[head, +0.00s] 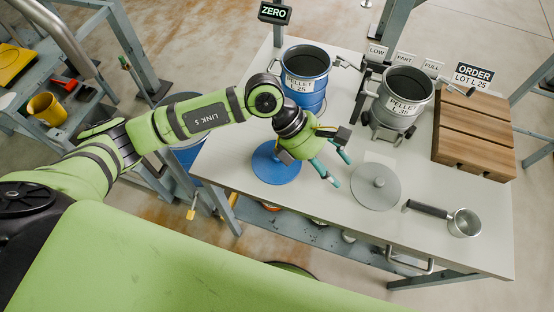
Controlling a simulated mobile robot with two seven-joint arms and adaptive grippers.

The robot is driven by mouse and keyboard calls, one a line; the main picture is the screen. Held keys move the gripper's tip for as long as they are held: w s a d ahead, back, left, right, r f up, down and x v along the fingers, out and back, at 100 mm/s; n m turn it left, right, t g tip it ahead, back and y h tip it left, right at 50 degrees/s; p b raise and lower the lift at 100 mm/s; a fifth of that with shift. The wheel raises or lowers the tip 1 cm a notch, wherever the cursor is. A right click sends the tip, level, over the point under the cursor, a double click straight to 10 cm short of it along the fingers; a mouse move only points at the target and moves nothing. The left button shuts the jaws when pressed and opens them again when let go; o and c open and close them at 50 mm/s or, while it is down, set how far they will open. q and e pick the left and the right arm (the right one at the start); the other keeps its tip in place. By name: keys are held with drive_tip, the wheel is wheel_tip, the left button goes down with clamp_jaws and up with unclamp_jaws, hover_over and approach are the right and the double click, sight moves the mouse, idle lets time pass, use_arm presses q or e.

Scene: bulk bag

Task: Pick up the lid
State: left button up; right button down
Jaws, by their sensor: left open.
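Two round lids lie flat on the light table (300,215). The grey lid (376,191) has a knob in its middle. The blue lid (272,168) is partly hidden under my left gripper. My left gripper (338,168) is open and empty, with teal-tipped fingers pointing right and down. It is above the table between the two lids, its fingertips just left of the grey lid. I cannot tell its exact height. A blue drum (305,88) labelled PELLET L 25 and a grey drum (401,108) labelled PELLET L 35 stand behind, both open at the top. My right gripper is not in view.
A metal scoop (462,222) with a dark handle lies right of the grey lid. A slatted wooden block (472,137) is at the back right.

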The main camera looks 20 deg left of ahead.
sight(274, 156)
use_arm(q)
drive_tip(key=w+a+f+y, duration=0.1)
drive_tip(key=a+y, duration=0.1)
drive_tip(key=a, duration=0.2)
drive_tip(key=w+a+f+y, duration=0.1)
drive_tip(key=w+a+y, duration=0.1)
drive_tip(key=a, duration=0.3)
drive_tip(key=w+a+f+m+t+y, duration=0.1)
drive_tip(key=a+f+y, duration=0.1)
drive_tip(key=a, duration=0.3)
drive_tip(key=shift+w+a+f+y, duration=0.1)
drive_tip(key=shift+w+y, duration=0.25)
drive_tip(key=shift+y, duration=0.35)
drive_tip(key=shift+a+f+p, duration=0.1)
drive_tip(key=shift+f+p, duration=0.2)
drive_tip(key=f+p, duration=0.2)
drive_tip(key=f, duration=0.3)
drive_tip(key=shift+d+f, duration=0.2)
drive_tip(key=shift+w+d+f, duration=0.1)
drive_tip(key=shift+f, duration=0.35)
clamp_jaws()
